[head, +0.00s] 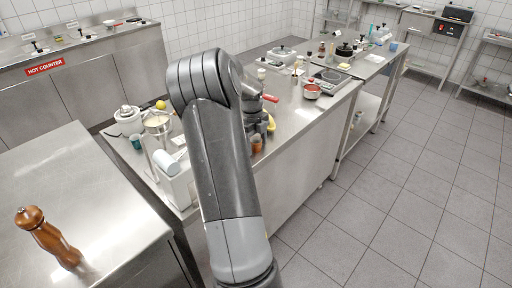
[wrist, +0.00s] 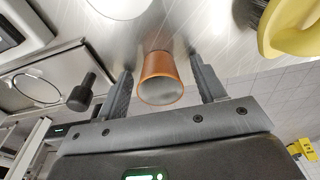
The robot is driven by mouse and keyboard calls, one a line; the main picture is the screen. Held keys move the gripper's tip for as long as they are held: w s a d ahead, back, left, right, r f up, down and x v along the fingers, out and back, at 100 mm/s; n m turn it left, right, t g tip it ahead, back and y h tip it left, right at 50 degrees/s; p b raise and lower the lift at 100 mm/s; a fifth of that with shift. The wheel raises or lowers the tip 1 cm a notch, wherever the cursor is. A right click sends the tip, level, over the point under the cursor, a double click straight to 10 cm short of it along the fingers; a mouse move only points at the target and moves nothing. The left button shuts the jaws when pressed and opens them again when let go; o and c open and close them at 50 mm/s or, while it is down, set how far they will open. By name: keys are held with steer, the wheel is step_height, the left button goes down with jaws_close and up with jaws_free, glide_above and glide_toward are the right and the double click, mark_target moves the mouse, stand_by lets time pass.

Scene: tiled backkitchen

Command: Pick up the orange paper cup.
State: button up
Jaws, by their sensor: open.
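The orange paper cup (wrist: 160,68) is in the middle of the wrist view, between the two fingers of my gripper (wrist: 161,76). There is a visible gap on each side, so the fingers do not appear to touch it. Its round pale end faces the wrist camera. In the head view, a small orange shape (head: 257,144) near the counter's front edge looks like the same cup, partly hidden by my arm. My gripper is open. In the head view my arm hides most of it.
A yellow object with dark bristles (wrist: 288,28) is close on the right in the wrist view. A white round object (wrist: 120,6) is just beyond the cup. A white appliance (head: 176,184) stands left of my arm on the crowded steel counter; a pepper mill (head: 48,238) is nearer.

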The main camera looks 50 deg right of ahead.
steer(key=shift+c, duration=0.2)
steer(key=c, duration=1)
steer(key=shift+r, duration=0.1)
